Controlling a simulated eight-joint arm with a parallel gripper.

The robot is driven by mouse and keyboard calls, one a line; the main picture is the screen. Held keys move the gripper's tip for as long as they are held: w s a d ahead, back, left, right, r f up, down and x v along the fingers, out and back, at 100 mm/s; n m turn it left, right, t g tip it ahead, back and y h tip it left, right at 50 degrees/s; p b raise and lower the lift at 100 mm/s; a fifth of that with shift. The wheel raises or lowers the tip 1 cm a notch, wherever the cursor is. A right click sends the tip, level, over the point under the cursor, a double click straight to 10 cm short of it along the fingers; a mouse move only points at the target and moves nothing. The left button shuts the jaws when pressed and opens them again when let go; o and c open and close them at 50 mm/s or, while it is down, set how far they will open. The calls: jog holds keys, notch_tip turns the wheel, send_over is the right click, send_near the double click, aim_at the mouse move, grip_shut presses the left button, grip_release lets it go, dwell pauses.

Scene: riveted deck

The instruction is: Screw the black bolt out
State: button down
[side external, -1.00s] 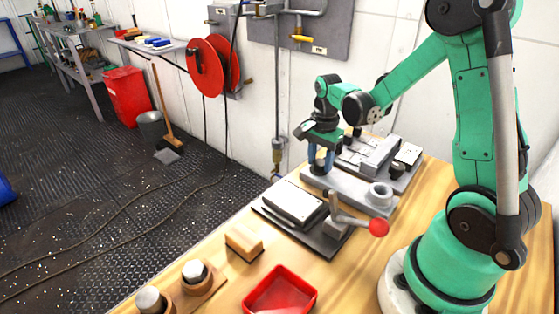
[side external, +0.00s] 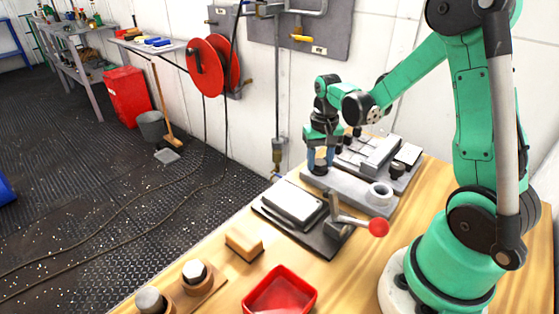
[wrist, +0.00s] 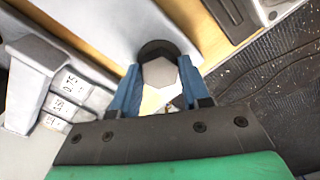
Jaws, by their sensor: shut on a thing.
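The black bolt (wrist: 158,48) has a dark rim and a pale six-sided face in the wrist view. My gripper (wrist: 160,74) has its two blue fingers shut on the bolt from both sides. In the side external view my gripper (side external: 318,160) points down over the left end of a long grey plate (side external: 345,187). The dark bolt (side external: 318,169) shows low between the fingers, at the plate. The thread is hidden, and I cannot tell how far the bolt stands out.
Grey blocks (side external: 372,153) stand close behind. A clamp with a red knob (side external: 378,227) stands in front. A red tray (side external: 280,293) and a tan block (side external: 244,241) lie nearer the front.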

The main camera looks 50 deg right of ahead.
jog(key=n, duration=0.4)
jog(key=shift+n, duration=0.3)
jog(key=n, duration=0.4)
jog(key=shift+n, duration=0.3)
jog(key=n, duration=0.4)
jog(key=shift+n, duration=0.3)
jog(key=n, duration=0.4)
jog(key=shift+n, duration=0.3)
jog(key=n, duration=1.3)
jog(key=shift+n, duration=2.2)
